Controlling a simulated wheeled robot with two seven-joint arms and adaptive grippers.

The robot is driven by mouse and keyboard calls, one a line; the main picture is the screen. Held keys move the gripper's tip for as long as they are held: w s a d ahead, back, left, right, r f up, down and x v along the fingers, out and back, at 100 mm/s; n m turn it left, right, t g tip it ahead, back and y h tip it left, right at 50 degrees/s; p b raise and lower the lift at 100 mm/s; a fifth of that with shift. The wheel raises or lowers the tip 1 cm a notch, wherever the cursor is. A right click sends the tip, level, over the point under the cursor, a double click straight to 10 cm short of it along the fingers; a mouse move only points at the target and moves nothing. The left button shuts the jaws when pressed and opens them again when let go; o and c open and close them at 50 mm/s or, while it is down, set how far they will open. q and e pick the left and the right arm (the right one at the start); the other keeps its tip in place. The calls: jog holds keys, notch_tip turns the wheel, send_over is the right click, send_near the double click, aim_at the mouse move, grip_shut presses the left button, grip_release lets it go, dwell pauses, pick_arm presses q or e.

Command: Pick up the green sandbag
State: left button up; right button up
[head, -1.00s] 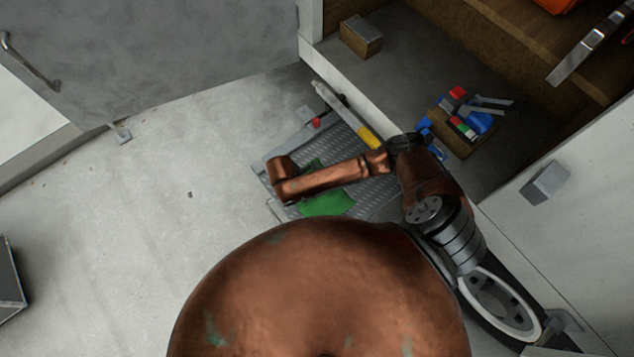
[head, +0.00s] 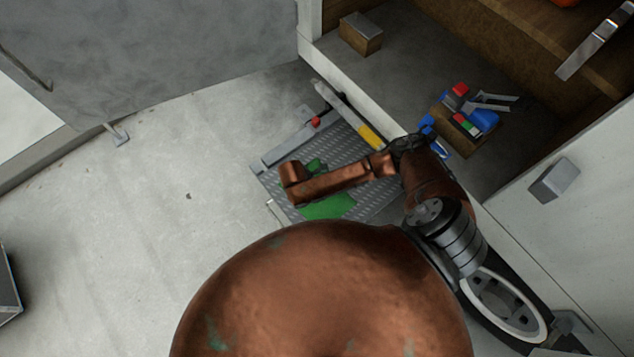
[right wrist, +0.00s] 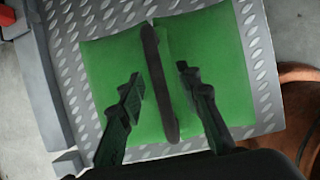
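The green sandbag (head: 328,207) lies on a grey diamond-plate platform (head: 271,180), partly hidden behind my copper arm in the head view. In the right wrist view the sandbag (right wrist: 110,65) has two flat green halves with a dark handle strap (right wrist: 152,50) between them. My right gripper (right wrist: 158,74) is open over the sandbag, with one finger on each side of the strap. A gap shows between each fingertip and the strap; I cannot tell the height above the bag. My right gripper is hidden in the head view. My left gripper is in neither view.
A yellow-marked grey rail (head: 345,112) runs along the platform's far edge. Behind it, a recessed compartment holds a small box (head: 361,33) and a wooden block with blue and red items (head: 470,121). A white wall (head: 560,215) stands at right.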

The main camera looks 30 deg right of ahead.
jog(key=shift+f, duration=0.25)
dwell(0.5)
grip_shut()
dwell(0.8)
jog(key=shift+w+r, duration=0.15)
